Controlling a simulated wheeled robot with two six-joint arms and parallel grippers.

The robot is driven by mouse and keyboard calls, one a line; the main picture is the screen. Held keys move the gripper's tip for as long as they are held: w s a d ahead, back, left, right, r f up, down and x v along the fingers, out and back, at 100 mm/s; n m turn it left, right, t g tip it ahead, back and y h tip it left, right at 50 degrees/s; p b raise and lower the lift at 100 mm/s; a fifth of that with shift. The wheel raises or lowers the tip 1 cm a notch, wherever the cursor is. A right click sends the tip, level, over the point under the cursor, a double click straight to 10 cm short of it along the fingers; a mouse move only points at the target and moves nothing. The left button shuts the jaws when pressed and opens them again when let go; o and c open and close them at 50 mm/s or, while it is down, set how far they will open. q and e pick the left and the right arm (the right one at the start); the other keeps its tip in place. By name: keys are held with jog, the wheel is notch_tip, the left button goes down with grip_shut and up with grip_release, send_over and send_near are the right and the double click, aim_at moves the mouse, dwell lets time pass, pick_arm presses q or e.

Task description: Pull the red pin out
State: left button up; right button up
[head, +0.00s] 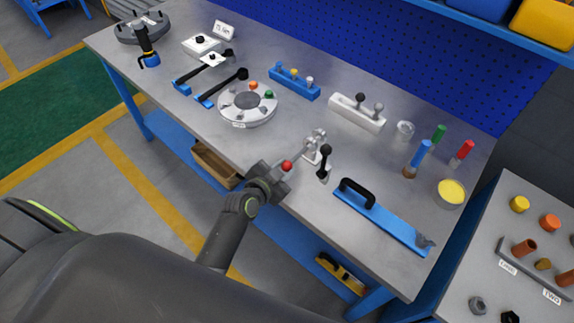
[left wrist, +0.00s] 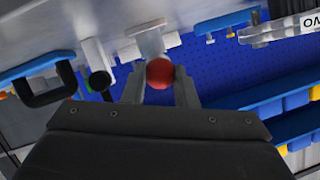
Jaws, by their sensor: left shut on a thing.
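The red pin shows as a round red knob (head: 286,165) at the front edge of the workbench, near the middle of the head view. In the left wrist view the knob (left wrist: 160,73) sits between the two fingers. My left gripper (left wrist: 160,86) is shut on it. In the head view the left gripper (head: 280,172) reaches the knob from the front. A small pale metal fixture (head: 316,152) stands just behind the knob on the bench. Whether the pin's shaft is still inside the fixture I cannot tell. My right gripper is out of view.
A black-knobbed lever (head: 325,163) stands close right of the fixture. A blue bar with a black handle (head: 382,220) lies further right. A round white flanged part (head: 248,106) is to the left. Coloured-handled items (head: 420,152) stand at the right. Bare bench top lies between them.

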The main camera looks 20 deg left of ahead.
pick_arm(q)
jog(key=shift+s+a, duration=0.2)
jog(key=shift+s, duration=0.35)
jog(key=shift+s+a, duration=0.2)
jog(key=shift+s, duration=0.35)
